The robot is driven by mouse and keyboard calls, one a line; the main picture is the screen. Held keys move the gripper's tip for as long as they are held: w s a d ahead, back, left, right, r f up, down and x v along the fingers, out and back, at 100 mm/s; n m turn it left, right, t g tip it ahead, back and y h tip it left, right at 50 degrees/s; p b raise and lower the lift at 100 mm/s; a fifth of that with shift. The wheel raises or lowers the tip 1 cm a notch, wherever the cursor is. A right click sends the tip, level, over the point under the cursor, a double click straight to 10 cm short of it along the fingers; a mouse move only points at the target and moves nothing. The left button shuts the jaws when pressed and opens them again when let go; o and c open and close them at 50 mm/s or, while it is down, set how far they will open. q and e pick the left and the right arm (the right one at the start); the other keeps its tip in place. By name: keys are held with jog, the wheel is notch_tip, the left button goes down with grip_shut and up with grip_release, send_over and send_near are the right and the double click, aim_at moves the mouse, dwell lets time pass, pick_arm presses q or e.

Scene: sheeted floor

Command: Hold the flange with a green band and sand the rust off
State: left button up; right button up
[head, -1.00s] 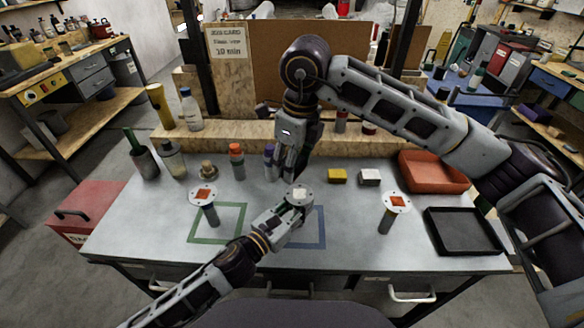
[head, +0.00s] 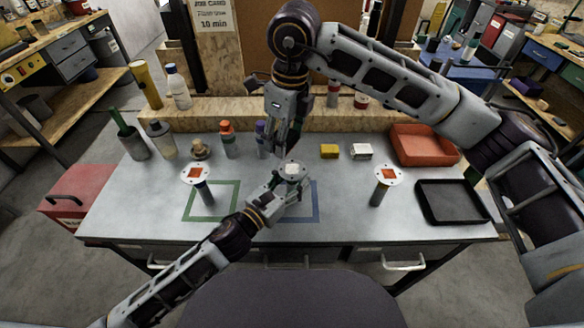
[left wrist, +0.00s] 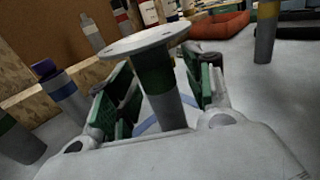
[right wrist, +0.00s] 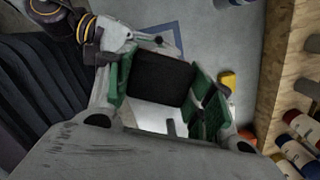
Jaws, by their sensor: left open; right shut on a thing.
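The green-banded flange (left wrist: 155,78) stands upright between the open fingers of my left gripper (left wrist: 160,97). The fingers flank its grey stem below the round plate, with gaps showing. In the head view this flange (head: 292,168) is the middle one, above the blue square outline, and its plate has a pale centre patch. My right gripper (right wrist: 163,85) is shut on a black block (right wrist: 160,78). In the head view that gripper (head: 283,148) hangs just behind the middle flange.
Other flanges with orange patches stand left (head: 195,173) and right (head: 388,174). A green outline (head: 212,219) is left. Bottles line the back left; yellow (head: 329,151) and white (head: 361,152) blocks, a red tray (head: 425,160) and a black tray (head: 456,232) lie right.

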pick_arm(q)
jog(key=shift+s, duration=0.1)
jog(key=shift+v, duration=5.9)
jog(key=shift+r, duration=0.1)
jog(key=shift+s+a, duration=0.1)
